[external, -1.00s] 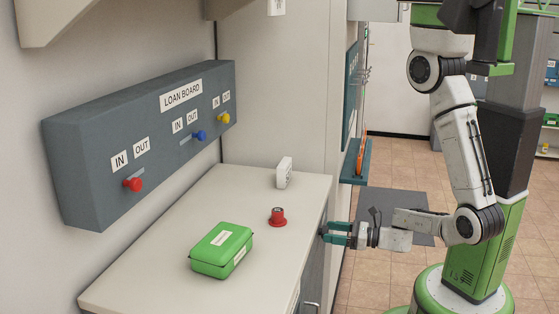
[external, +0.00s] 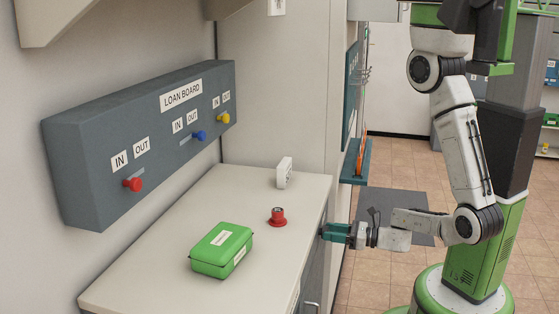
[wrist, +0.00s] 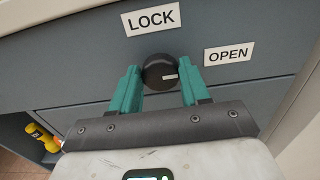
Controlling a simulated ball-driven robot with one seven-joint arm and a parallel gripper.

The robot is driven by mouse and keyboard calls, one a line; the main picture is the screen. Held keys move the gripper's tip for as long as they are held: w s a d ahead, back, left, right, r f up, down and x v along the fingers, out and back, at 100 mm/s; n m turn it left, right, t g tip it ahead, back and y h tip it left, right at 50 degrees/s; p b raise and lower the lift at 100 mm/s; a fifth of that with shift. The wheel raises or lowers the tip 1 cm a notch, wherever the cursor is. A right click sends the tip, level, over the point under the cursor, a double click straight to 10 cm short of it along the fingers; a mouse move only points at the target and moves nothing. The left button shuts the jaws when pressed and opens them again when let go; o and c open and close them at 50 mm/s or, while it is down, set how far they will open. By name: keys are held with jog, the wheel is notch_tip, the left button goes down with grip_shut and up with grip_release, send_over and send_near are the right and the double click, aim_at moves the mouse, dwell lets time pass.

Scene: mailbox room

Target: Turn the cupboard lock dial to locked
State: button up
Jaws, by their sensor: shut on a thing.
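The black round lock dial (wrist: 157,68) sits on the grey cupboard front in the wrist view. Its short white mark is on the right side of its face, toward the OPEN label (wrist: 229,53). The LOCK label (wrist: 151,19) is above the dial. My gripper (wrist: 160,71) has its teal fingers on the left and right of the dial and is shut on it. In the external view my gripper (external: 327,233) is at the cupboard front, just below the countertop edge; the dial is hidden there.
The countertop (external: 150,262) holds a green box (external: 221,250), a red round object (external: 278,217) and a white block (external: 284,173). The grey loan board (external: 85,150) is on the wall. A yellow object (wrist: 41,137) shows in an open space at lower left.

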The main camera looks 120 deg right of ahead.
jog(key=shift+w+a+f+n+b, duration=0.1)
jog(key=shift+n+b, duration=1.75)
jog(key=shift+n, duration=0.95)
jog(key=shift+a+f+n+b, duration=0.1)
jog(key=shift+n+b, duration=1.75)
jog(key=shift+n, duration=0.95)
jog(key=shift+w+f+n+b, duration=0.1)
jog(key=shift+n+b, duration=1.75)
jog(key=shift+n, duration=0.95)
jog(key=o, duration=1)
jog(key=shift+r, duration=0.1)
jog(key=shift+s, duration=0.1)
